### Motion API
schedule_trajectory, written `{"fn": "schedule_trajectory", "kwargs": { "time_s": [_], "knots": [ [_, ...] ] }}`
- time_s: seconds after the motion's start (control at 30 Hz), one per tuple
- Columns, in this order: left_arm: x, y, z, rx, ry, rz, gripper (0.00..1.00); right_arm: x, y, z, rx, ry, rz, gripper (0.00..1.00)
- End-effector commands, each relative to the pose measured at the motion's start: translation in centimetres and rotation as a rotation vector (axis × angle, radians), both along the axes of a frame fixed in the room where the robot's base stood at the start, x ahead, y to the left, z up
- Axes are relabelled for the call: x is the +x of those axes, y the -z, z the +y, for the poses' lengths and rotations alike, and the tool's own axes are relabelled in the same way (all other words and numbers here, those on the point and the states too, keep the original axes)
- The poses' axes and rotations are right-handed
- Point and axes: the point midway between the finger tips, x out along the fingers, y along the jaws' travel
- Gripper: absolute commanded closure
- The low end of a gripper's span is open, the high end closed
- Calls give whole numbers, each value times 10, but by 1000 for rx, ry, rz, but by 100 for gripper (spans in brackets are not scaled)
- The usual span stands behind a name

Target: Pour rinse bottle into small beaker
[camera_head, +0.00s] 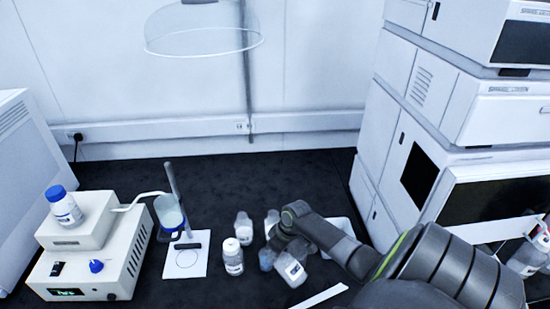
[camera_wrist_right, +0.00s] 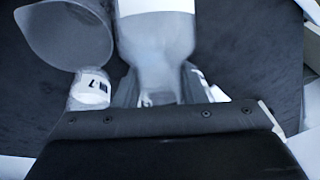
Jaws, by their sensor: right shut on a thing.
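My right gripper (camera_head: 283,258) reaches in from the right, low over the bench among several small bottles. In the right wrist view, its fingers (camera_wrist_right: 158,92) are shut on a pale, translucent bottle (camera_wrist_right: 155,45) between them. In the head view, a tilted bottle with a white label (camera_head: 291,271) shows at the gripper, probably the held one. A wide translucent cup (camera_wrist_right: 65,30) is to the left of the held bottle in the wrist view. A small bluish vessel (camera_head: 266,260) sits beside the gripper; I cannot tell if it is the small beaker. My left gripper is out of view.
A white-capped bottle (camera_head: 233,258) and a clear bottle (camera_head: 243,228) stand left of the gripper. A blue vessel (camera_head: 169,213) is by a stand over a white plate (camera_head: 187,259). Instrument stacks (camera_head: 390,155) limit the right; a white instrument (camera_head: 98,250) stands left.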

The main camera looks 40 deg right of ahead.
Motion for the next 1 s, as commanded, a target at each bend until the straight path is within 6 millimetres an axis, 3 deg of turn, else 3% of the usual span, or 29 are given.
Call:
{"fn": "schedule_trajectory", "kwargs": {
  "time_s": [1.0],
  "knots": [
    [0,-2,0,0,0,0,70,4,6,1,-14,0,177,100]
  ]
}}
